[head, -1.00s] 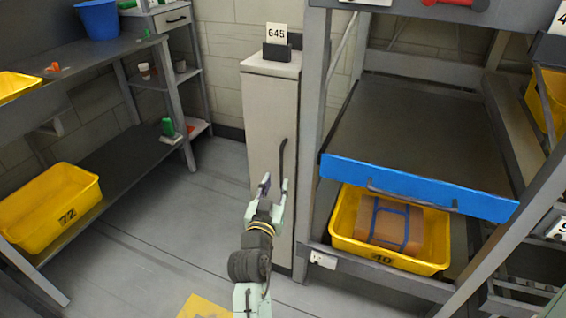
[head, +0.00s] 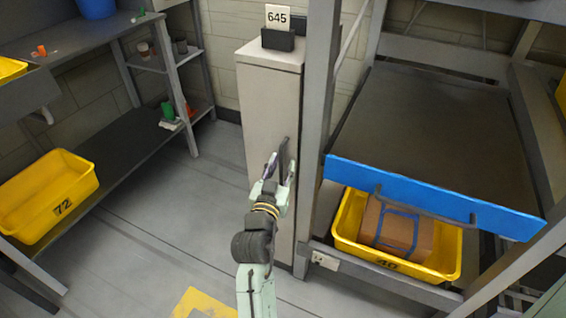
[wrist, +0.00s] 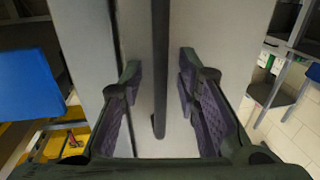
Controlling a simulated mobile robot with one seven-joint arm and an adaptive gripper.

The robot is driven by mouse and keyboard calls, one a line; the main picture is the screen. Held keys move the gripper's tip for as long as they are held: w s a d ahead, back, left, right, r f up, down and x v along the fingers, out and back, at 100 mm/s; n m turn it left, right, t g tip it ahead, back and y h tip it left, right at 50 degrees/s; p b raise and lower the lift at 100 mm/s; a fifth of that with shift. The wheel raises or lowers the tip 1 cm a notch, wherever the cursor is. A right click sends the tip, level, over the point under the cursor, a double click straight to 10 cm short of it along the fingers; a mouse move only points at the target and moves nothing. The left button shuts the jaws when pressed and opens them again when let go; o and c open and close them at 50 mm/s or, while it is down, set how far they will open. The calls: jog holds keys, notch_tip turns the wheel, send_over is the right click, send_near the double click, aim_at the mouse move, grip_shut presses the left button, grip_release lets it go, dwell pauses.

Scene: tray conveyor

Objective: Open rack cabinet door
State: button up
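The rack cabinet (head: 268,100) is a tall, narrow, pale grey box with its door shut, and a 645 sign stands on its top. Its dark vertical door handle (head: 285,152) is on the right part of the front. My gripper (head: 279,167) is open at the handle in the head view. In the wrist view the handle (wrist: 160,70) runs down between the two spread fingers of my gripper (wrist: 158,100), with a gap on each side. Neither finger visibly touches it. The handle's upper part runs out of the wrist view.
To the right is a rack with a blue-fronted shelf (head: 430,196) and a yellow bin (head: 346,222) holding a brown box (head: 397,228). To the left, a shelf unit (head: 120,150) holds yellow bin 72 (head: 75,172). The floor (head: 165,220) between is clear.

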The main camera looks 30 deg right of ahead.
jog(key=shift+c, duration=0.5)
grip_shut()
dwell(0.4)
